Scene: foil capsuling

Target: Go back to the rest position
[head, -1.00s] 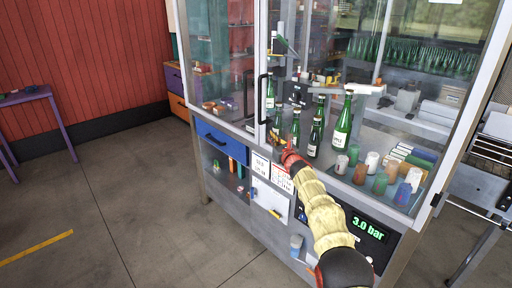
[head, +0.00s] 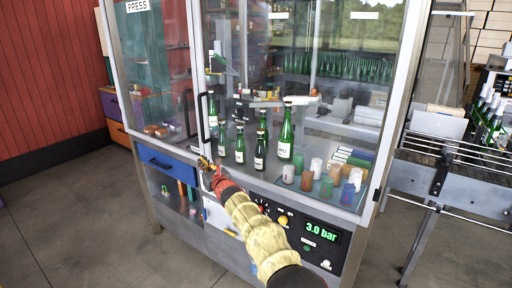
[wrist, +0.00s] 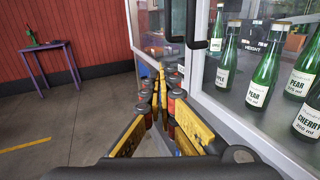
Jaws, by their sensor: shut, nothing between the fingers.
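My gripper (head: 205,164) is at the end of my cream-sleeved arm, in front of the glass press cabinet (head: 384,130). In the head view it appears just below the black door handle (head: 203,118). Its fingers are small there. In the wrist view my gripper (wrist: 160,48) points ahead with its yellow and black fingers drawn together and nothing held. The black handle (wrist: 191,25) shows close by on the right. Green labelled bottles (head: 286,135) stand inside the cabinet; they also show at the right of the wrist view (wrist: 264,72).
Coloured cups (head: 307,181) stand inside the cabinet at the right. A blue drawer (head: 168,162) is below the handle, to the left. A metal conveyor (head: 460,180) stands at the right. In the wrist view, a purple table (wrist: 52,52) stands beyond open floor on the left.

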